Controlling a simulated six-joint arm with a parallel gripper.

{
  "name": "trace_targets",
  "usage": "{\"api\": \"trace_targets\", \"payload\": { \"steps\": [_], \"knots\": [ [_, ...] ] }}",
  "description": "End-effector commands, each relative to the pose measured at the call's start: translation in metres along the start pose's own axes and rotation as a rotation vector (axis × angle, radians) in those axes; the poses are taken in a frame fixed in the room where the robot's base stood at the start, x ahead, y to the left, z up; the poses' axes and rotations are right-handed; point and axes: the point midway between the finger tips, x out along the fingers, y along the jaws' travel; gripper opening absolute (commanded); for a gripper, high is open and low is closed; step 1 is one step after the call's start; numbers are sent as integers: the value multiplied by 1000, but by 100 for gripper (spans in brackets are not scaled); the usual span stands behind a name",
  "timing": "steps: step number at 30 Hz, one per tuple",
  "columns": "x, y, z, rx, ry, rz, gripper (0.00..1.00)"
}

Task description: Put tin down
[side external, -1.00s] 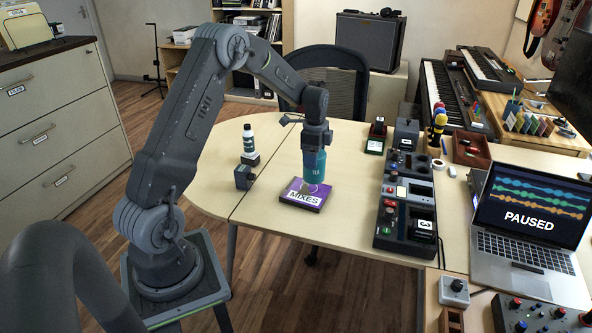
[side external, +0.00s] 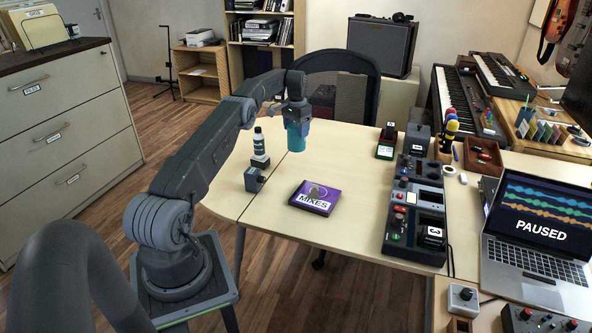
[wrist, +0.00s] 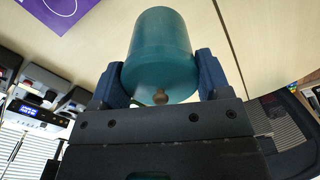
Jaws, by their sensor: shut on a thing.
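The teal tin (side external: 296,139) hangs below my gripper (side external: 296,120) near the back edge of the table in the side view. My gripper is shut on it. The side view does not clearly show whether its lower end touches the table. In the wrist view the tin (wrist: 160,45) sits between the two blue fingers of my gripper (wrist: 160,82), with a small brown knob on its near end.
A purple MIXES case (side external: 315,198) lies on the table (side external: 345,150), clear of the tin. A grey-black console (side external: 415,210) stands at right. A dark chair (side external: 340,85) is behind.

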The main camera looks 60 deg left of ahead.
Motion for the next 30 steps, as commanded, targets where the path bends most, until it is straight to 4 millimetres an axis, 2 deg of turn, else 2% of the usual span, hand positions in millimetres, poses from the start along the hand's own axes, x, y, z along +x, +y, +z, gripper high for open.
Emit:
{"api": "trace_targets", "payload": {
  "steps": [9,16,21,30],
  "knots": [
    [51,-2,1,-12,-1,1,47],
    [70,-2,0,-11,0,0,47],
    [94,-2,1,-11,-1,1,47],
    [99,-2,0,-11,2,-1,47]
  ]
}}
